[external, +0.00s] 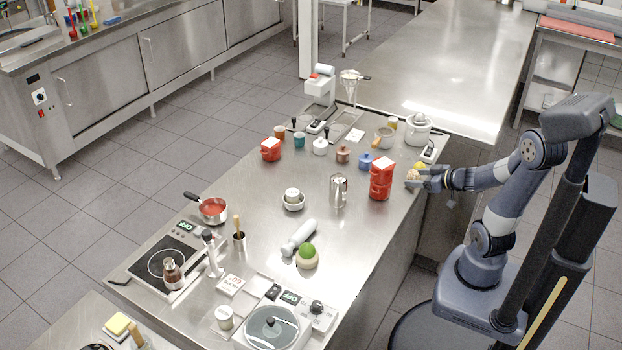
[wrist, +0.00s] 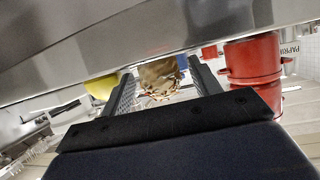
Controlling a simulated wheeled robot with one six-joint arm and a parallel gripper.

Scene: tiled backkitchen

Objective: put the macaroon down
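My gripper (external: 418,180) reaches over the counter's right edge, near the red stacked pots. A small tan-brown thing (external: 412,174), possibly the macaroon, is at its fingertips. In the wrist view, my gripper's (wrist: 160,72) two dark fingers stand apart. A brown thing with a pale golden pattern (wrist: 160,78) shows between their tips, its top partly cut off by a grey metal band. I cannot tell whether the fingers touch it or whether it rests on the counter.
Red stacked pots (external: 381,180) stand just left of my gripper and also show at right in the wrist view (wrist: 253,72). A yellow thing (external: 419,166) is just behind the fingertips. The counter's front right stretch (external: 365,240) is clear.

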